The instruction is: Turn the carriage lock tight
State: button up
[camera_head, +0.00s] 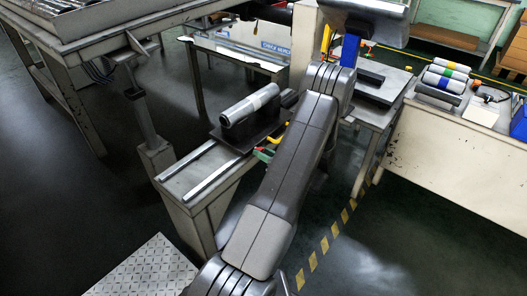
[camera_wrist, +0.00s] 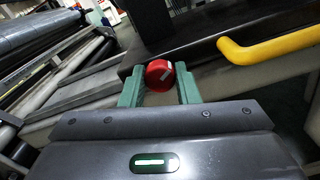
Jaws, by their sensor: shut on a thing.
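The carriage lock shows in the wrist view as a round red knob (camera_wrist: 157,72) with a pale mark on its face. My gripper (camera_wrist: 160,82) has a green finger on each side of the knob and is shut on it. The dark carriage (camera_head: 233,138) sits on two rails (camera_head: 213,177) in the head view and carries a silver-grey roll (camera_head: 249,104). My arm hides part of the carriage's right side there. A yellow handle (camera_wrist: 268,46) is just right of the knob in the wrist view.
A side table with rolls (camera_head: 447,71) and a blue bin (camera_head: 520,122) stands at the right. A large metal frame (camera_head: 88,52) stands at the upper left. A tread plate (camera_head: 150,272) lies on the floor at the lower left. Dark floor is open between them.

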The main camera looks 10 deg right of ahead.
jog(key=shift+m, duration=0.3)
jog(key=o, duration=1)
jog(key=shift+c, duration=0.2)
jog(key=p+v, duration=0.1)
jog(key=v, duration=1.3)
jog(key=shift+w, duration=0.1)
